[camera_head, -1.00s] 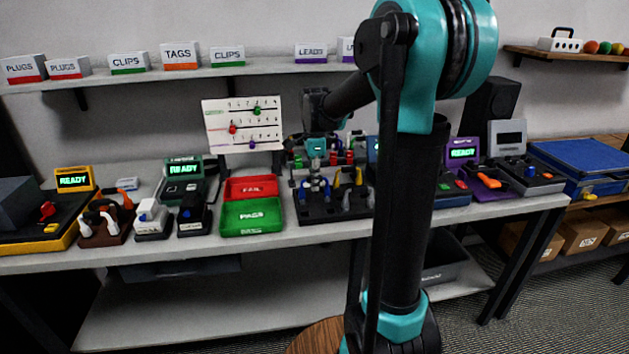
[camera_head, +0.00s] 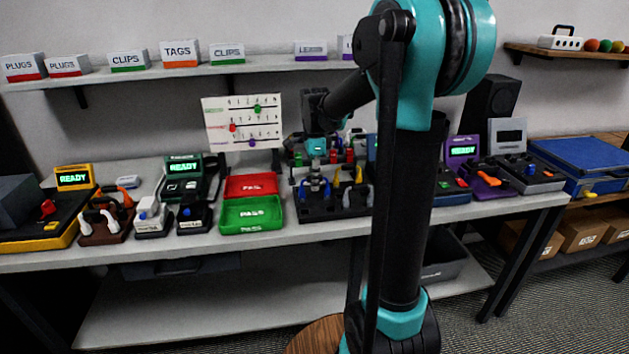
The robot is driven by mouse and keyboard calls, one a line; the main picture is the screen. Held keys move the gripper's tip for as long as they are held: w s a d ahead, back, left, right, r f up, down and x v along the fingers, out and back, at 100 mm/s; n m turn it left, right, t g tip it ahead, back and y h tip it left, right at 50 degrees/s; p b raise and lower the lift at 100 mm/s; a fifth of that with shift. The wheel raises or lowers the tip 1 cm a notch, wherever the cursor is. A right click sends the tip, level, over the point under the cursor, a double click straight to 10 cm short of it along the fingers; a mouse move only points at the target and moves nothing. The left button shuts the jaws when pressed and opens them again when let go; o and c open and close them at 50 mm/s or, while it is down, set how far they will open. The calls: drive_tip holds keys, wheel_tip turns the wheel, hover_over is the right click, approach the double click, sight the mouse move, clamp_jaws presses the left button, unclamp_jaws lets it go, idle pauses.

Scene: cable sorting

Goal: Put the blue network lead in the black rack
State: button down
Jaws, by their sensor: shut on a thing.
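My gripper (camera_head: 315,172) reaches down over the black rack (camera_head: 335,212) in the middle of the bench. It is shut on the blue network lead (camera_head: 314,187), which shows as a small patch of blue at the fingertips, low over the left part of the rack. The fingers and rack parts overlap, so I cannot tell whether the lead is seated in the rack or just above it. A yellow lead (camera_head: 358,174) and grey-looking leads stand in the rack to the right.
A red FAIL tray (camera_head: 251,186) and a green PASS tray (camera_head: 251,214) lie left of the rack. Connector parts in red and green stand close behind my gripper. A brown holder (camera_head: 103,233) stands further left. My arm hides the bench right of the rack.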

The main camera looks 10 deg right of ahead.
drive_tip(key=shift+f, duration=0.15)
drive_tip(key=c, duration=1.4)
unclamp_jaws()
drive_tip(key=shift+c, duration=0.2)
drive_tip(key=shift+o, duration=0.5)
drive_tip(key=o, duration=0.5)
drive_tip(key=shift+c, duration=0.2)
drive_tip(key=shift+r, duration=4)
